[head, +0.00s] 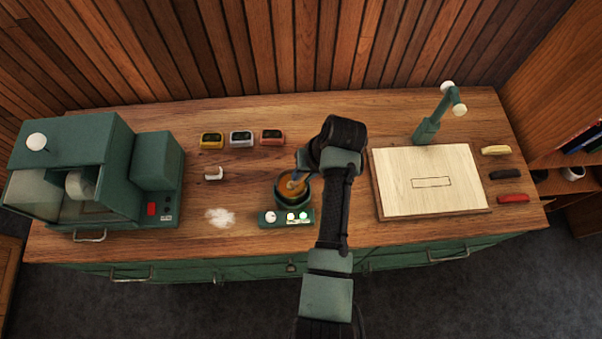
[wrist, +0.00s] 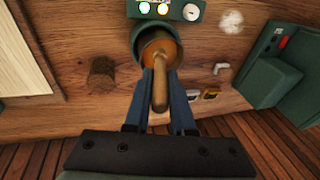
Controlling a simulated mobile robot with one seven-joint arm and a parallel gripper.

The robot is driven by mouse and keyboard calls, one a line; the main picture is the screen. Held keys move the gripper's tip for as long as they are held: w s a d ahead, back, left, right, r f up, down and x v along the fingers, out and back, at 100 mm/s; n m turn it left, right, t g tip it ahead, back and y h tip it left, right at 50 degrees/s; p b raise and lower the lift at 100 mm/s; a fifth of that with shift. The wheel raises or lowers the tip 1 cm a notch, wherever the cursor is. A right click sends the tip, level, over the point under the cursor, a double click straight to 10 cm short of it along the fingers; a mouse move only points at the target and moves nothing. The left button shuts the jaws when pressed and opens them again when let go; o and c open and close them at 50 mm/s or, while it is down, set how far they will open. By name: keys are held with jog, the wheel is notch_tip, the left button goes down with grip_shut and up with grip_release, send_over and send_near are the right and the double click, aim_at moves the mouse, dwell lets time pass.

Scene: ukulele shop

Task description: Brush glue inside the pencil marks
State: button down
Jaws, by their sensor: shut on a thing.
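A green glue pot (head: 293,202) with amber glue stands on a small control base (head: 272,217) left of my arm. My gripper (head: 298,178) is over the pot. In the wrist view my blue fingers (wrist: 168,85) are shut on the wooden handle of a brush (wrist: 160,92). The handle points into the pot (wrist: 137,34); its bristle end is hidden there. A pale wood panel (head: 405,165) lies on a darker board (head: 483,192) to the right. The pencil marks (head: 432,183) form a small rectangle on it.
A green lamp (head: 428,128) stands behind the panel. Cream, black and red items (head: 513,198) lie at its right. A large green machine (head: 75,160) fills the left end. Small boxes (head: 241,139) sit at the back.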

notch_tip(320, 180, up, 5)
jog(key=p, duration=0.4)
jog(key=shift+r, duration=1.45)
dwell(1.1)
jog(key=shift+r, duration=1.9)
